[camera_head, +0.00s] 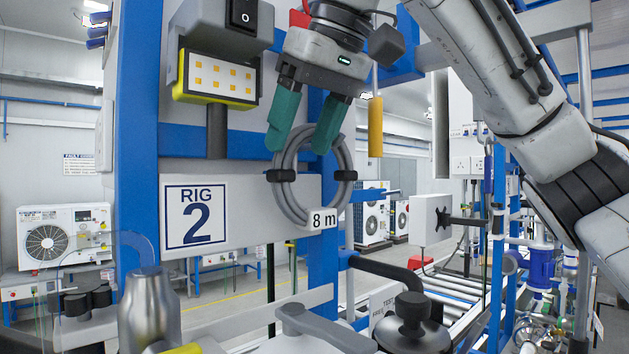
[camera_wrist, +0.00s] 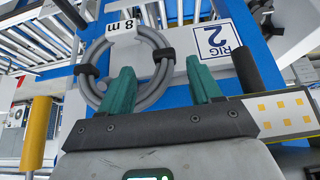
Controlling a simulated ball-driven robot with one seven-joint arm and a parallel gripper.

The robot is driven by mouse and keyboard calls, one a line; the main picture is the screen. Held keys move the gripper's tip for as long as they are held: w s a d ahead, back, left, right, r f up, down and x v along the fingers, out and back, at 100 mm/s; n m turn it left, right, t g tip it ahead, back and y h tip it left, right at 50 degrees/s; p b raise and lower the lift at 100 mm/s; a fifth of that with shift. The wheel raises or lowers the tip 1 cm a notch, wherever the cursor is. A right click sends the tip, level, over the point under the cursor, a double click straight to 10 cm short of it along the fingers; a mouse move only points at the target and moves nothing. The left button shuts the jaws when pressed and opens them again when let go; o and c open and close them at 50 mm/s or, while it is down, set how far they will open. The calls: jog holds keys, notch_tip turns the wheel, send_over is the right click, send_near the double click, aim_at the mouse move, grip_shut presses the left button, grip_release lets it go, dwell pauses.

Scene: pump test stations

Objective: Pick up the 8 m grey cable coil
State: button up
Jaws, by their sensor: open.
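The grey cable coil (camera_head: 278,198) hangs on the blue frame of the rig, with black ties on both sides and a white "8 m" tag (camera_head: 317,221) at its lower right. My gripper (camera_head: 297,150) is open at the top of the coil, its two green fingers pointing down. In the wrist view the coil (camera_wrist: 88,86) shows beyond my gripper (camera_wrist: 165,85). One finger overlaps the coil's ring and the other lies outside it, beside the rig sign. I cannot tell whether the fingers touch the coil. No hook is visible; the coil's top is partly hidden by the fingers.
The "RIG 2" sign (camera_head: 195,214) is left of the coil. A yellow-edged lamp box (camera_head: 220,80) is close to my gripper's left. A yellow cylinder (camera_head: 375,127) hangs to the right. A metal vessel (camera_head: 150,308) and black-knobbed fitting (camera_head: 411,325) stand below.

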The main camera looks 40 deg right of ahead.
aim_at(290, 171)
jog(key=shift+p+x, duration=0.55)
jog(key=shift+x, duration=2.35)
jog(key=shift+s, duration=0.1)
grip_shut()
